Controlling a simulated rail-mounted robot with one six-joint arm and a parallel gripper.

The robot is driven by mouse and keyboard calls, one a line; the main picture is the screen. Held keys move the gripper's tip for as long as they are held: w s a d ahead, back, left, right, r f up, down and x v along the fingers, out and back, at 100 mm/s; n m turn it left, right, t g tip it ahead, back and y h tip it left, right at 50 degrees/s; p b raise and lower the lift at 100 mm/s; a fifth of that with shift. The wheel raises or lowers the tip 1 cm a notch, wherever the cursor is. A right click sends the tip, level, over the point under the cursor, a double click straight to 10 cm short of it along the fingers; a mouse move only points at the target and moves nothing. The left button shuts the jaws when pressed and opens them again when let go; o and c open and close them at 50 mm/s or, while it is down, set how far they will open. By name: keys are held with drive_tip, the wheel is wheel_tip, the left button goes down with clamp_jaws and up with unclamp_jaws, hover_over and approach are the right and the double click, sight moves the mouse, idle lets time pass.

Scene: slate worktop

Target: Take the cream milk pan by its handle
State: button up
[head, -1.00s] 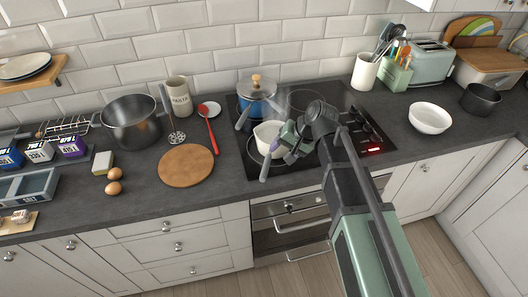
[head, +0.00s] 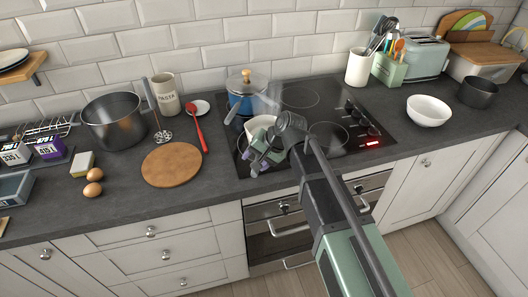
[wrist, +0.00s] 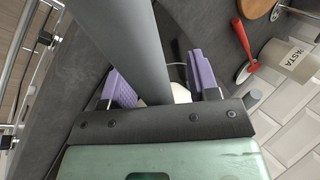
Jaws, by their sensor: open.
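The cream milk pan (head: 257,123) stands on the black hob, in front of a blue lidded pot. In the head view my gripper (head: 258,162) is low at its front side and covers most of the pan's handle. In the wrist view the thick grey handle (wrist: 138,45) runs down between the two purple jaws of my gripper (wrist: 162,83). The jaws are open, one on each side of the handle. The handle is close to the left jaw, with a wider gap to the right jaw. A small cream patch of the pan (wrist: 181,94) shows beyond the handle.
The blue pot (head: 238,104) with a wooden lid knob stands just behind the pan. A red spoon (head: 196,125) and a round wooden board (head: 172,166) lie left of the hob. A white bowl (head: 428,111) is to the right. The right half of the hob is clear.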

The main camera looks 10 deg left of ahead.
drive_tip(key=shift+r, duration=0.1)
clamp_jaws()
idle(1.3)
